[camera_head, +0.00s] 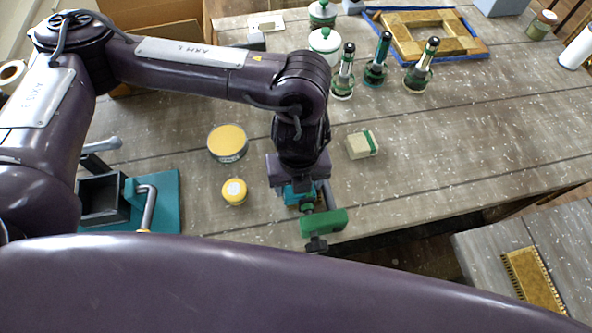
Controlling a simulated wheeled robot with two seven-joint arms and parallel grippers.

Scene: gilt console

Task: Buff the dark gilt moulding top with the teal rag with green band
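My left gripper (300,184) points down near the front edge of the table, with its fingers around the teal rag (298,194). Only a small part of the rag shows, and its green band cannot be made out. A small strip of gold (293,206) shows just beneath the rag, beside a green clamp (323,222) at the table edge. It looks like part of the gilt moulding, mostly hidden by the gripper and rag. I cannot tell whether the rag presses on it. My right gripper is not in view.
A yellow-topped tin (228,142) and a small yellow jar (234,191) stand left of the gripper. A cream block with a green band (362,145) lies right. Several bottles (376,63) and a gilt frame (430,34) are behind. A teal-based vise (165,190) stands left.

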